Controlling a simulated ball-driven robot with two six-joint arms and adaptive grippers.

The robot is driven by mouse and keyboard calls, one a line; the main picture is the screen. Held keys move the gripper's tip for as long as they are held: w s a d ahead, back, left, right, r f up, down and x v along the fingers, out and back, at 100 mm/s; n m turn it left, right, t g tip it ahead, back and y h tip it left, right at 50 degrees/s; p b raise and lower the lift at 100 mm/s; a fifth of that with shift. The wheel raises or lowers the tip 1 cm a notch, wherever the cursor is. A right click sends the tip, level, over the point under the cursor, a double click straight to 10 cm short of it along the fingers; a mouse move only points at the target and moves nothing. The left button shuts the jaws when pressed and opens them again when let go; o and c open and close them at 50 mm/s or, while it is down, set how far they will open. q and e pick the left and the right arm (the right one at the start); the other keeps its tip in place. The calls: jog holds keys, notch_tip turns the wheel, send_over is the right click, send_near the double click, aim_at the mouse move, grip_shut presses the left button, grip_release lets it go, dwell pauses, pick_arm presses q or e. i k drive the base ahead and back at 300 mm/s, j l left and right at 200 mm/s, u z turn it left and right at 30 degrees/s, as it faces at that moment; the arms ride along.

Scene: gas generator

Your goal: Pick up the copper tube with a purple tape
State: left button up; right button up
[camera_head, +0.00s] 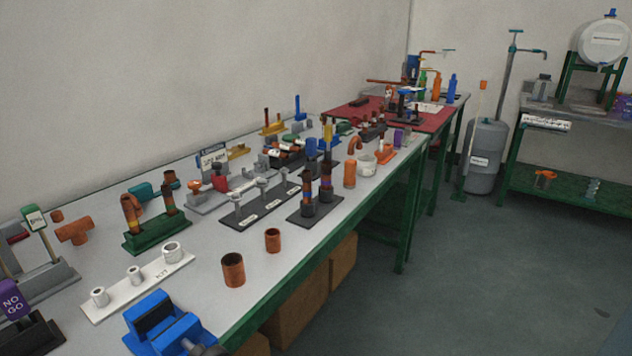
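Neither of my grippers is in view. Two more banded copper pieces, a bent one (131,208) and a straight one (168,198), stand on a green block (150,240) at the left. Their bands look yellowish or dark.
Two short open copper pipes (233,269) (273,240) stand on the grey bench (205,290). A blue vise (165,325) is at the front edge. A white rack (140,290) holds pale rings. Many fittings crowd the bench's far part. The floor (480,290) at right is clear.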

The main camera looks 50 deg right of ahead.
aim_at(326, 166)
jog(key=z, duration=1.6)
